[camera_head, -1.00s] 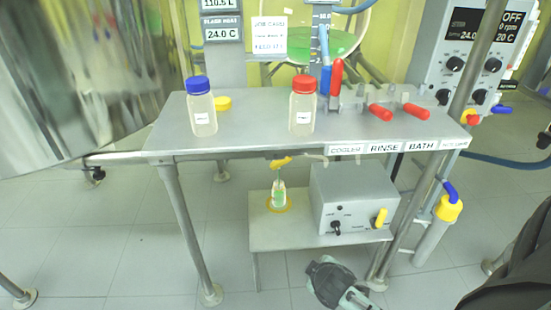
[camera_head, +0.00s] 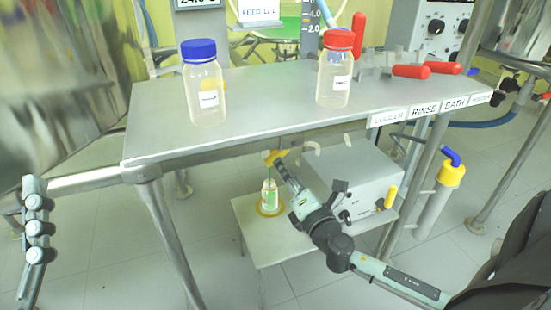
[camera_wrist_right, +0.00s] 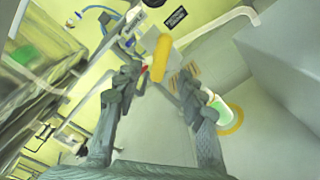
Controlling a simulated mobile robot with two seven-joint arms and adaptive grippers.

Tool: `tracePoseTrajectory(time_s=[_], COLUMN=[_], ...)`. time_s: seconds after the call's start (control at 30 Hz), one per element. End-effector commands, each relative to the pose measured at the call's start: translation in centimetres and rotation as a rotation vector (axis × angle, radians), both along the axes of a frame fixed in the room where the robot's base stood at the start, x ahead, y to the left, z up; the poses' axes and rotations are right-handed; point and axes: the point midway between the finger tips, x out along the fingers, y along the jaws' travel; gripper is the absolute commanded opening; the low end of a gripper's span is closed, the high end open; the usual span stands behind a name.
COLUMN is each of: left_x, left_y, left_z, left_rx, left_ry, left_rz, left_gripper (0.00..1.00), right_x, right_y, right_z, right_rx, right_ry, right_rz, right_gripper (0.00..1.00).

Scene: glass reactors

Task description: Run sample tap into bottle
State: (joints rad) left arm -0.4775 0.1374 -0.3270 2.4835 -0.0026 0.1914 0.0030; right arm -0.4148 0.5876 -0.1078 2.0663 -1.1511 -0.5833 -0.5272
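The sample tap's yellow handle (camera_head: 274,157) hangs under the front of the steel table. It also shows in the right wrist view (camera_wrist_right: 160,58). A small clear bottle with green on it (camera_head: 269,193) stands upright on the lower shelf below the tap; the wrist view shows it (camera_wrist_right: 212,105) lying to the right of the handle. My right gripper (camera_head: 318,197) is close to the tap, in front and to its right. In the wrist view its fingers (camera_wrist_right: 158,82) are apart, with the yellow handle beyond the gap; I cannot tell whether they touch it. My left gripper is not in view.
The steel table (camera_head: 255,100) overhangs the tap. It carries a blue-capped bottle (camera_head: 206,92), a red-capped bottle (camera_head: 334,82) and red-handled valves (camera_head: 411,72). A grey box (camera_head: 335,170) stands right of the small bottle. A table leg (camera_head: 172,245) is at front left.

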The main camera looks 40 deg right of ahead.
Motion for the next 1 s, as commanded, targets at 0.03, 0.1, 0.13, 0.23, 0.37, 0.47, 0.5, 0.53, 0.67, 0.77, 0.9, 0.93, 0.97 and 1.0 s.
tracePoseTrajectory(time_s=[0.03, 0.1, 0.13, 0.23, 0.37, 0.47, 0.5, 0.53, 0.67, 0.77, 0.9, 0.93, 0.97, 1.0], left_x=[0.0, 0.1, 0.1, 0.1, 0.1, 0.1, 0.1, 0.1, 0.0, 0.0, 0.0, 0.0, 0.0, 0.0], left_y=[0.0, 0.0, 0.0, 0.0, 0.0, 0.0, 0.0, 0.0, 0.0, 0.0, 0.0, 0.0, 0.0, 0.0], left_z=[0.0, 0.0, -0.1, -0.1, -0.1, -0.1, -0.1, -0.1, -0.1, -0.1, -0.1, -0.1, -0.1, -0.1], left_rx=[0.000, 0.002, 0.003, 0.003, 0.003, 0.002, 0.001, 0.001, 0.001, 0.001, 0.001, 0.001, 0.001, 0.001], left_ry=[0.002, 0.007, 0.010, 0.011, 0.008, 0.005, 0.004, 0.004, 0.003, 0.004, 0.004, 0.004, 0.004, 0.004], left_rz=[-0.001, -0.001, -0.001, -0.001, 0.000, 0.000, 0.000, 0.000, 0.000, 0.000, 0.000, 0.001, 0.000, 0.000], left_gripper=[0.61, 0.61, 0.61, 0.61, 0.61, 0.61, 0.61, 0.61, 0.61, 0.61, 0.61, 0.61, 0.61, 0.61], right_x=[0.6, 1.7, 2.1, 3.8, 5.6, 6.5, 6.7, 6.9, 7.1, 7.0, 7.0, 7.0, 7.0, 7.0], right_y=[-0.1, -0.4, -0.6, -1.0, -1.4, -1.6, -1.7, -1.7, -1.8, -1.8, -1.8, -1.8, -1.8, -1.8], right_z=[0.2, 0.3, 0.3, 0.2, 0.1, 0.1, 0.1, 0.1, 0.0, 0.0, 0.0, 0.0, 0.0, 0.0], right_rx=[-0.002, -0.002, -0.002, 0.000, 0.002, 0.002, 0.002, 0.002, 0.003, 0.003, 0.003, 0.003, 0.003, 0.004], right_ry=[-0.003, -0.004, -0.003, -0.003, -0.002, 0.000, 0.000, 0.000, 0.001, 0.001, 0.001, 0.001, 0.001, 0.000], right_rz=[0.001, -0.001, -0.001, -0.002, -0.002, -0.004, -0.003, -0.004, -0.003, -0.004, -0.003, -0.003, -0.003, -0.003], right_gripper=[0.40, 0.40, 0.40, 0.40, 0.40, 0.40, 0.40, 0.40, 0.40, 0.40, 0.30, 0.26, 0.22, 0.17])
